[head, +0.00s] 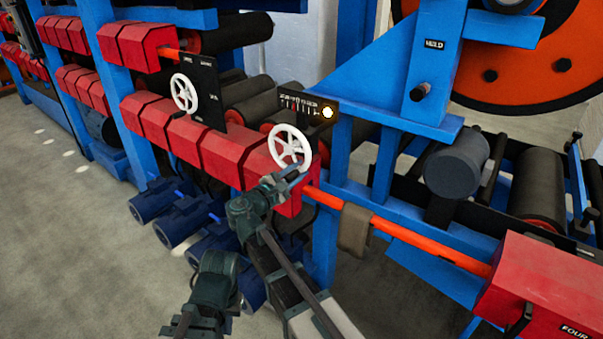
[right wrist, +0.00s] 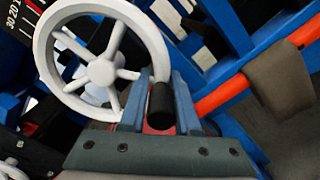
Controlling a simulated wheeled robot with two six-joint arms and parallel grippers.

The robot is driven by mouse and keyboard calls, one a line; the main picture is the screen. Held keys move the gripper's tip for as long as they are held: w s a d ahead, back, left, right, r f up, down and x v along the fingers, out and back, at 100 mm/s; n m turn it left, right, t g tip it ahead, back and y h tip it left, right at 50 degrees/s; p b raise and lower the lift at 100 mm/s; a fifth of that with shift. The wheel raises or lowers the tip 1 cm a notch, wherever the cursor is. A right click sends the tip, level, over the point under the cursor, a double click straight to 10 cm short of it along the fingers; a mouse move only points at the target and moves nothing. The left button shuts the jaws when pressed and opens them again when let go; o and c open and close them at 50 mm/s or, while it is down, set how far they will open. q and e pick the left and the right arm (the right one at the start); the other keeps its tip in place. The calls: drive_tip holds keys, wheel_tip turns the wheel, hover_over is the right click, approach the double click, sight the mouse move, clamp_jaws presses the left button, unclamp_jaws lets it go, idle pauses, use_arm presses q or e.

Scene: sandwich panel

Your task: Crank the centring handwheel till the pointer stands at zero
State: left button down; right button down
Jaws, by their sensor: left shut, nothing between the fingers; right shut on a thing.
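The white spoked handwheel (head: 289,147) stands on the red housing below a dark scale plate (head: 303,102). It also fills the upper left of the right wrist view (right wrist: 103,71). My right gripper (head: 295,176) is at the wheel's lower right rim, shut on its black crank knob (right wrist: 161,106), with a finger on each side. The scale's figures and pointer are too small to read in the head view, and only part of the scale (right wrist: 22,32) shows in the right wrist view. My left gripper (head: 180,324) is low at the bottom edge, shut and empty.
A second white handwheel (head: 184,93) stands on a black panel further left. A brown cloth (head: 355,229) hangs over the orange rail (head: 430,253). Grey floor (head: 70,230) lies clear at the left.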

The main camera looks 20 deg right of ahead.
drive_tip(key=m, duration=0.1)
drive_tip(key=w+a+f+m, duration=0.1)
drive_tip(key=m, duration=0.1)
drive_tip(key=shift+w+a, duration=0.1)
drive_tip(key=shift+w, duration=0.1)
use_arm(q)
drive_tip(key=shift+f+b, duration=0.35)
drive_tip(key=shift+f, duration=0.15)
use_arm(e)
drive_tip(key=shift+w+a+f+m, duration=0.1)
drive_tip(key=shift+w+a+m, duration=0.2)
drive_tip(key=shift+m, duration=0.45)
drive_tip(key=shift+w+a+m, duration=0.2)
drive_tip(key=shift+w+m, duration=0.15)
drive_tip(key=shift+m, duration=0.4)
drive_tip(key=shift+a, duration=0.1)
drive_tip(key=c, duration=0.7)
unclamp_jaws()
drive_tip(key=shift+w, duration=0.15)
